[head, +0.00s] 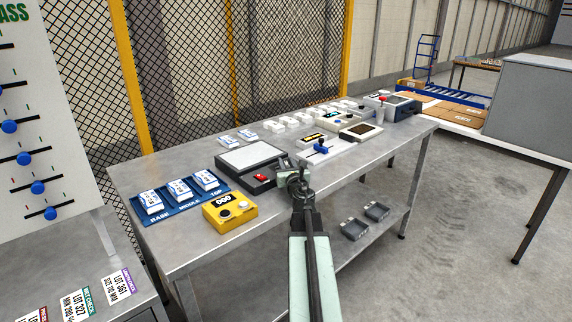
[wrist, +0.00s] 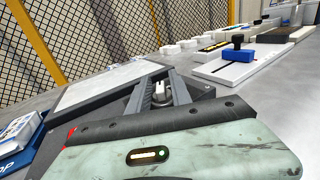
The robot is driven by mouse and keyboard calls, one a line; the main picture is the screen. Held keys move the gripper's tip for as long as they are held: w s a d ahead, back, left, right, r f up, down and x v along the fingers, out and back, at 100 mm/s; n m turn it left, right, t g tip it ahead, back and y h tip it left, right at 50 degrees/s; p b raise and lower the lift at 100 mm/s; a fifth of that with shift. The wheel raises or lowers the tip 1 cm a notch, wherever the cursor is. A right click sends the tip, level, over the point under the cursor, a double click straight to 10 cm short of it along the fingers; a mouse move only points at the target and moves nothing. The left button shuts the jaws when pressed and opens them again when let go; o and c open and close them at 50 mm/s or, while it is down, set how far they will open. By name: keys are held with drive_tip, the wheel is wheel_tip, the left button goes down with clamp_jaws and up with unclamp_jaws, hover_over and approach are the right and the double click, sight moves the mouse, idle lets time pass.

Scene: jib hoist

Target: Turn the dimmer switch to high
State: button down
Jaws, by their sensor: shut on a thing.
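A dark box with a large pale panel (head: 250,158) stands on the steel bench. I take it for the dimmer; its panel also fills the left middle of the wrist view (wrist: 105,88). A small light knob (wrist: 159,88) stands on the dark face beside the panel. My gripper (head: 290,170) reaches over the box's right end. In the wrist view its fingers (wrist: 162,95) are shut on the knob, one on each side. In the head view the gripper hides the knob. No low or high marking is readable.
A red switch (head: 261,178) sits on the box's front. A yellow box (head: 230,211) and a blue tray (head: 181,194) of white packs are to the left. A white plate with a blue slider (head: 321,148) is close on the right. A mesh fence stands behind.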

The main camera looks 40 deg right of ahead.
drive_tip(key=shift+h, duration=0.3)
drive_tip(key=c, duration=1.5)
unclamp_jaws()
